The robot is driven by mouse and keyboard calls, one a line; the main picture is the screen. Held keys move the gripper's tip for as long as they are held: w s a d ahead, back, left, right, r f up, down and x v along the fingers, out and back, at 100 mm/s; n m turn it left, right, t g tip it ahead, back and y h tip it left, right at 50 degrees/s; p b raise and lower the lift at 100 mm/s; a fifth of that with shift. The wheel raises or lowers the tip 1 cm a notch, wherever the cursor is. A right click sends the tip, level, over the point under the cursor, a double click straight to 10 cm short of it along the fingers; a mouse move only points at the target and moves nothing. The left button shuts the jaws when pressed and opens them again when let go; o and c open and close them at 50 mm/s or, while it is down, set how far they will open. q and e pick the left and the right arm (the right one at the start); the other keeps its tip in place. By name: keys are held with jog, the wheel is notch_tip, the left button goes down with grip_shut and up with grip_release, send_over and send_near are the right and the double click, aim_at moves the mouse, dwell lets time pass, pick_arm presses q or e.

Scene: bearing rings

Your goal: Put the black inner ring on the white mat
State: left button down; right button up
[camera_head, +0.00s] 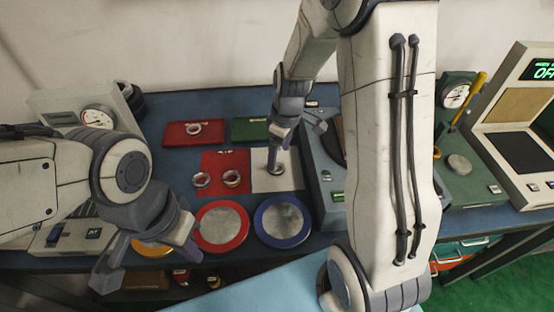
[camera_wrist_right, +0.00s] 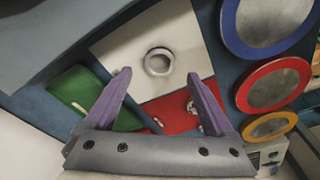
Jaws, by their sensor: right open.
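The white mat (camera_head: 288,183) lies on the blue bench, and it also shows in the right wrist view (camera_wrist_right: 125,45). One ring (camera_head: 277,169) lies flat on it; in the right wrist view the ring (camera_wrist_right: 147,62) looks grey with a darker inside, so I cannot tell if it is the black inner ring. My right gripper (camera_wrist_right: 159,75) is open and empty, pointing toward the mat, with the ring beyond its fingertips and apart from them. My left gripper (camera_head: 148,262) is open and empty at the bench's front left.
A red mat (camera_head: 215,160) holds two rings (camera_head: 201,180) (camera_head: 232,177). A red tray (camera_head: 175,134) with a ring (camera_head: 193,129) and a green tray (camera_head: 251,129) lie behind. Red-rimmed (camera_head: 221,249) and blue-rimmed (camera_head: 283,245) discs lie in front. A grey-green machine (camera_head: 325,175) stands close right.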

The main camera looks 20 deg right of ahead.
aim_at(282, 172)
notch_tip(282, 172, up, 7)
jog(key=s+a+r, duration=0.3)
jog(key=s+a, duration=0.8)
jog(key=s+a+g, duration=0.1)
jog(key=s+a, duration=0.2)
jog(key=s, duration=0.9)
jog(key=shift+a+r+m, duration=0.15)
jog(key=shift+a+m, duration=0.25)
notch_tip(282, 172, up, 4)
jog(key=p, duration=0.5)
jog(key=shift+r, duration=0.2)
